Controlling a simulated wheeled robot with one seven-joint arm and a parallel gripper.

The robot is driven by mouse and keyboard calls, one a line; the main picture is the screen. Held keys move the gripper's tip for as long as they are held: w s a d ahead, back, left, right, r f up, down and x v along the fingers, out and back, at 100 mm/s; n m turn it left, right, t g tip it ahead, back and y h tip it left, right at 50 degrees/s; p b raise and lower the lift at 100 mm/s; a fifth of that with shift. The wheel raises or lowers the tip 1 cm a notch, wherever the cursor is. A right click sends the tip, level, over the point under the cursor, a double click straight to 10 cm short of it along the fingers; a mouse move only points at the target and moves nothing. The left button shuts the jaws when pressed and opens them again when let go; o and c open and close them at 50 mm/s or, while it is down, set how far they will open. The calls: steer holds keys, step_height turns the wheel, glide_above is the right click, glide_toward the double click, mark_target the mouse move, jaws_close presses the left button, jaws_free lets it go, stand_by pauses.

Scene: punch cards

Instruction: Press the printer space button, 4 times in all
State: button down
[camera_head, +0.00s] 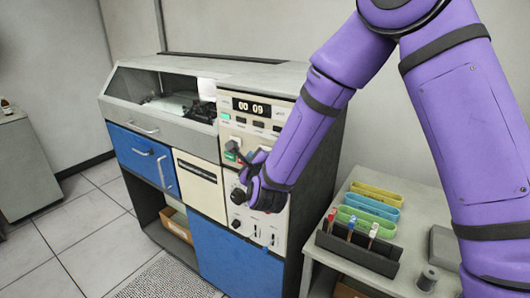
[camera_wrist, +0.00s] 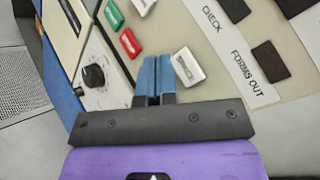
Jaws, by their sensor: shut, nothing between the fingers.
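The printer (camera_head: 215,110) is a large cabinet with a cream control panel on its right side. In the wrist view the white space button (camera_wrist: 187,67), with a printed label that looks like SPACE, sits on the panel. My gripper (camera_wrist: 151,62) is shut and empty, its two blue fingertips together just left of that button in the picture. I cannot tell whether they touch the panel. In the head view my gripper (camera_head: 236,150) is in front of the panel and hides the button.
Beside it are a red button (camera_wrist: 130,42), a green button (camera_wrist: 113,14), another white button (camera_wrist: 144,6) and a black knob (camera_wrist: 93,77). Dark indicators beside CHECK and FORMS OUT lie right. A display (camera_head: 251,107) reads 00 09. A side table (camera_head: 410,225) holds coloured trays.

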steer(key=shift+s+a, duration=0.9)
steer(key=shift+s, duration=0.3)
stand_by(1.6)
steer(key=s+a, duration=0.2)
steer(key=s, duration=0.1)
steer(key=shift+a, duration=0.15)
steer(key=w+d, duration=0.5)
steer(key=w, duration=0.2)
steer(key=shift+d, duration=0.2)
stand_by(0.4)
steer(key=shift+w, duration=0.1)
stand_by(1.9)
steer(key=shift+w+d, duration=0.2)
